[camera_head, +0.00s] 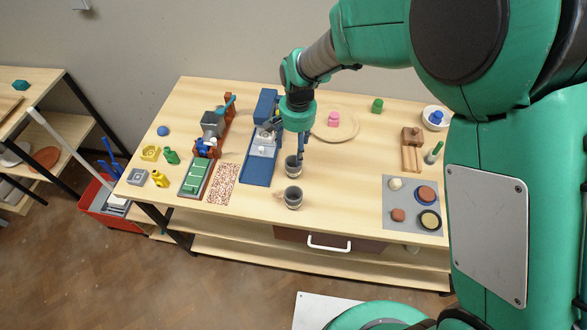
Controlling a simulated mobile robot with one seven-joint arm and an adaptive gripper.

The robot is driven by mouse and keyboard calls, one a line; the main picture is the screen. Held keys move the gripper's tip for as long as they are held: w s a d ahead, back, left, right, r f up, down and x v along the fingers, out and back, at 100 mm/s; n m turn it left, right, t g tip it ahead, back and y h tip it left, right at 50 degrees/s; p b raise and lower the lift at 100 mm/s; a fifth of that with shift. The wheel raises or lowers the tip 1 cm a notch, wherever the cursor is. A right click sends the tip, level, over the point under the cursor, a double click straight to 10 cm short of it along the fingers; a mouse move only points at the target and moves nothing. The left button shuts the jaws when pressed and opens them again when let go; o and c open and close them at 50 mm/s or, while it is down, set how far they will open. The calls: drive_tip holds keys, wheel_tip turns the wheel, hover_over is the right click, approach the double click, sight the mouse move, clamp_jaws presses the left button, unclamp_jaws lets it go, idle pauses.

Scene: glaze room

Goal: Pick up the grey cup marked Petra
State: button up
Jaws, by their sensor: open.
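Two grey cups stand upright near the front middle of the table. One cup (293,197) is nearer the front edge and the other cup (292,166) is just behind it. No name can be read on either at this size, so I cannot tell which is marked Petra. My gripper (288,146) hangs from the arm above and behind the rear cup, pointing down. It is open and holds nothing that I can see. One finger shows close to the rear cup's rim; whether it touches I cannot tell.
A blue tray-like stand (257,172) is left of the cups, with a speckled mat (223,184) beyond it. A grey mat (402,224) with round pieces is at right. Bare tabletop (340,185) lies right of the cups.

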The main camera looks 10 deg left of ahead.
approach(293, 164)
drive_tip(key=shift+s+d+f, duration=0.1)
drive_tip(key=shift+s+f, duration=0.85)
drive_tip(key=shift+s, duration=0.05)
drive_tip(key=shift+f+b, duration=0.1)
drive_tip(key=shift+b, duration=0.2)
drive_tip(key=shift+f+b, duration=0.4)
drive_tip(key=shift+f, duration=2.1)
drive_tip(key=c, duration=1.3)
